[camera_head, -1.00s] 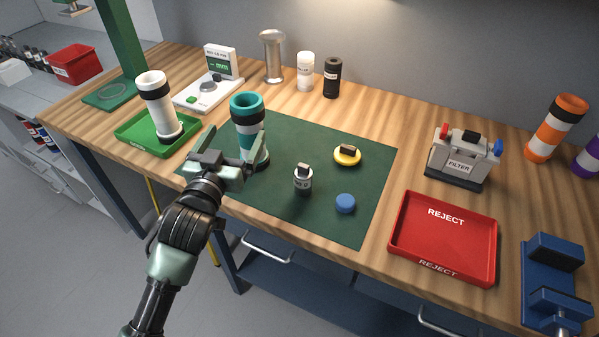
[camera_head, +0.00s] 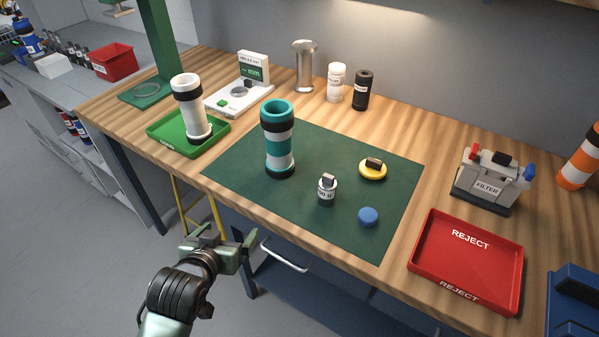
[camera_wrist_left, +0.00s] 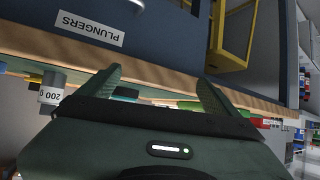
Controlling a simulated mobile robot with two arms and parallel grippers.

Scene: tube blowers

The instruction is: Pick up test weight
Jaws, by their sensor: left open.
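In the left wrist view, a cylinder labelled 200 g (camera_wrist_left: 51,92) shows at the left edge. My left gripper (camera_head: 232,242) is open and empty, in front of the table's front edge and left of the weight, apart from it. In the left wrist view its two fingers (camera_wrist_left: 160,85) are spread with nothing between them. My right gripper is in neither view.
A teal and white tube (camera_head: 278,140) stands on the mat left of the weight. A yellow disc (camera_head: 373,170) and a blue cap (camera_head: 368,217) lie to its right. The red reject tray (camera_head: 466,262) is at the right, the green tray (camera_head: 165,146) at the left.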

